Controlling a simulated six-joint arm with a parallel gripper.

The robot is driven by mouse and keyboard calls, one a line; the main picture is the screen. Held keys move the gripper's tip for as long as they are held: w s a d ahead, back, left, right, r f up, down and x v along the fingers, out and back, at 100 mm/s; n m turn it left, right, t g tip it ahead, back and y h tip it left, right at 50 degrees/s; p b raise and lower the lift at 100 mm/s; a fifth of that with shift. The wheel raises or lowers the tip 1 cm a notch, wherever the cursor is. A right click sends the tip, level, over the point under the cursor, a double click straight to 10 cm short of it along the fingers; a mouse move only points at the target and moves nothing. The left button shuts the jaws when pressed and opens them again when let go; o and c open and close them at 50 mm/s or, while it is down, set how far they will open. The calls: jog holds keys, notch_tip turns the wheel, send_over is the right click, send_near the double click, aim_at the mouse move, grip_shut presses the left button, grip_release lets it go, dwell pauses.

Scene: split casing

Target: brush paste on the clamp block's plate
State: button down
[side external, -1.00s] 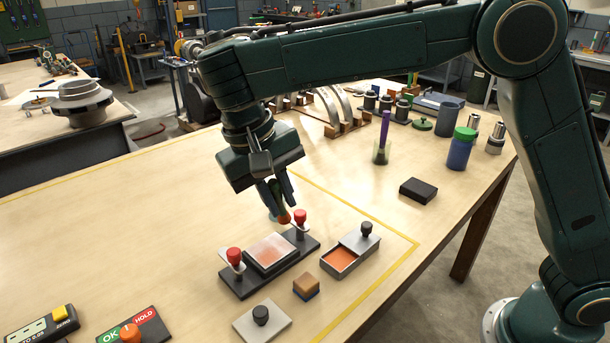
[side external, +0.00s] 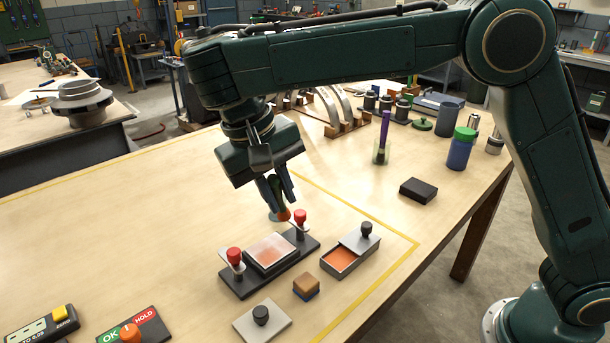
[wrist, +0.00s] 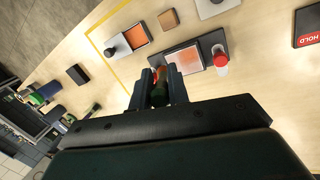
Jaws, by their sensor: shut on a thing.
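The clamp block (side external: 245,284) is a dark base on the table with a red-knobbed clamp (side external: 234,258) at its near left end and another (side external: 300,220) at its far right end. Its pale plate (side external: 270,252) lies between them with an orange smear over much of its face; the plate also shows in the wrist view (wrist: 185,62). My gripper (side external: 279,203) is shut on a slim brush, mostly hidden by the fingers, with an orange-red tip (side external: 284,215). The tip is just behind the plate, beside the far clamp; I cannot tell its height.
An open paste tray (side external: 340,260) with orange paste and a black-knobbed lid stands right of the clamp block. A brown-topped block (side external: 306,287) and a grey plate with a black knob (side external: 262,318) lie in front. A purple-handled brush (side external: 384,130) stands in a cup behind.

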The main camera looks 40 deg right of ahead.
jog(key=shift+f, duration=0.1)
dwell(0.3)
notch_tip(320, 180, down, 8)
jog(key=s+a+t+h, duration=0.1)
jog(key=h, duration=0.1)
jog(key=shift+a+f, duration=0.15)
jog(key=shift+a, duration=0.15)
dwell(0.6)
jog(key=shift+f, duration=0.75)
dwell(1.0)
jog(key=shift+w, duration=0.15)
jog(key=shift+w, duration=1.55)
jog(key=shift+w+r, duration=0.1)
jog(key=shift+w, duration=1.55)
